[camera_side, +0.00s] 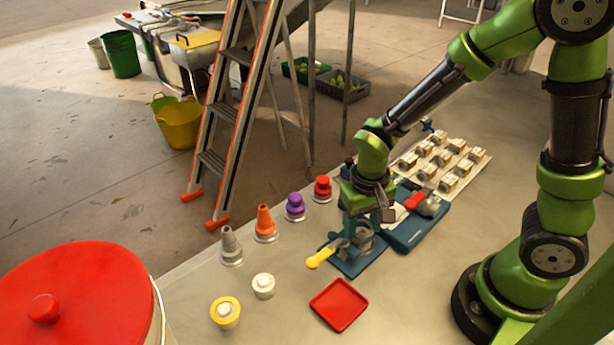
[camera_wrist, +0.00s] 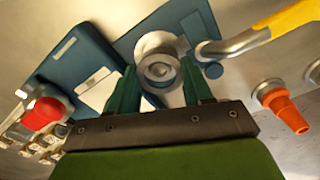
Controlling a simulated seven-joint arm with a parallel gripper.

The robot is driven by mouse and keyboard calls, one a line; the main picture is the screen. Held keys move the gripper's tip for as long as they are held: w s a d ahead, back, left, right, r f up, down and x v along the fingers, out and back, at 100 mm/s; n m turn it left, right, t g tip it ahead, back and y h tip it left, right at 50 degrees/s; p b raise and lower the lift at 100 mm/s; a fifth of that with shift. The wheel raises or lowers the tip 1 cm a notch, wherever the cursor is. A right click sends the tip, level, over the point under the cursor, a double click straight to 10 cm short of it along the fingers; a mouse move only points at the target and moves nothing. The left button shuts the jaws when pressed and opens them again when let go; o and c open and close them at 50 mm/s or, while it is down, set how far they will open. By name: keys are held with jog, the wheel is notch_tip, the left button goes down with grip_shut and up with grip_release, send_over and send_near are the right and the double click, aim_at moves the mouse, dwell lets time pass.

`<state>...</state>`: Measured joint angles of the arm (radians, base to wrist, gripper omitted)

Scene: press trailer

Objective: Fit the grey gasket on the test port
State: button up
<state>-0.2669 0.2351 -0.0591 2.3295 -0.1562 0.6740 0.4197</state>
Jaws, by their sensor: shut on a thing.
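My gripper (camera_side: 366,218) points down over a blue press fixture (camera_side: 355,262) with a yellow-handled lever (camera_side: 320,258). In the wrist view its two green fingers (camera_wrist: 160,82) stand on either side of a round grey ringed piece (camera_wrist: 158,72), which appears to be the grey gasket, and are shut on it. A wider metal ring, apparently the test port (camera_wrist: 152,42), shows right behind this piece. I cannot tell whether the gasket touches or is seated on the port. In the side view the fingers and fixture largely hide the gasket.
A second blue fixture with a red handle (camera_side: 415,201) stands close right. Grey (camera_side: 231,246), orange (camera_side: 265,224), purple (camera_side: 295,207) and red (camera_side: 322,189) pieces line the left. A red tray (camera_side: 340,306) lies in front. Several small parts fill a board (camera_side: 474,155) behind.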

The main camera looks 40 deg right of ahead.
jog(key=shift+f, duration=0.25)
jog(key=o, duration=0.4)
jog(key=shift+r, duration=5.5)
jog(key=shift+r, duration=4.45)
